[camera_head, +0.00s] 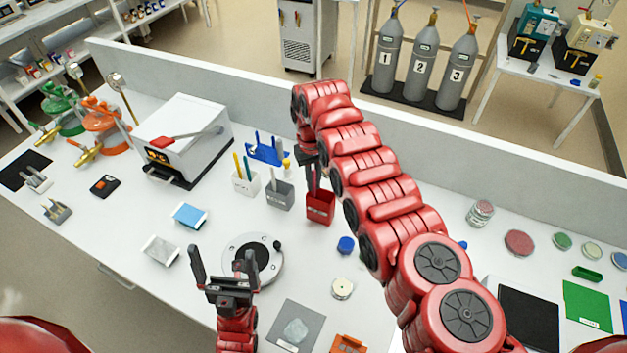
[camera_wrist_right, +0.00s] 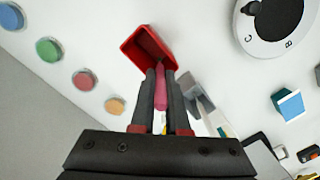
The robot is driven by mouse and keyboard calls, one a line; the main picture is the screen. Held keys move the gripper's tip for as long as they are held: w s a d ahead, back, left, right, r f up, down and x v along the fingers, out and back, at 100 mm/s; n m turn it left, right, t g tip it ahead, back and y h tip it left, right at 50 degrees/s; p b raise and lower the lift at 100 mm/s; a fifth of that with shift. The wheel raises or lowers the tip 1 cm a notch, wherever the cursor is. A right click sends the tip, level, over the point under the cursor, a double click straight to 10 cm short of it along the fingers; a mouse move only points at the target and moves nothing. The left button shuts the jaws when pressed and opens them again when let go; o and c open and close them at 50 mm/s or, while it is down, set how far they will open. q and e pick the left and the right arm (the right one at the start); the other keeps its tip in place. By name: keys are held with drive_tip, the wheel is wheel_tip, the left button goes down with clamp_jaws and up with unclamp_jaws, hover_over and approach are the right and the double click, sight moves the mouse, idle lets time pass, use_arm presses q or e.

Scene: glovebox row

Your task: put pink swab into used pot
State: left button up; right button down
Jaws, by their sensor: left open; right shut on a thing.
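The red pot (camera_head: 320,211) stands on the bench at the right end of a row of small pots, with a pale label on its front. My right gripper (camera_head: 313,178) is above it, pointing down. In the wrist view the right gripper (camera_wrist_right: 160,80) is shut on the pink swab (camera_wrist_right: 160,92), and the swab's end is at the red pot's (camera_wrist_right: 136,55) opening; I cannot tell how far inside it is. My left gripper (camera_head: 223,268) is open and empty, in front of the round white dial device (camera_head: 236,276).
A blue cap (camera_head: 346,244) lies in front to the right.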

sight(314, 172)
drive_tip(key=shift+f+b, duration=0.5)
drive_tip(key=shift+b, duration=0.05)
idle(0.4)
drive_tip(key=c, duration=0.8)
unclamp_jaws()
drive_tip(key=shift+c, duration=0.2)
drive_tip(key=shift+a+r+p, duration=0.15)
drive_tip(key=shift+r+p, duration=0.45)
drive_tip(key=shift+r, duration=0.2)
drive_tip(key=shift+r+p, duration=0.5)
drive_tip(key=shift+r, duration=3.2)
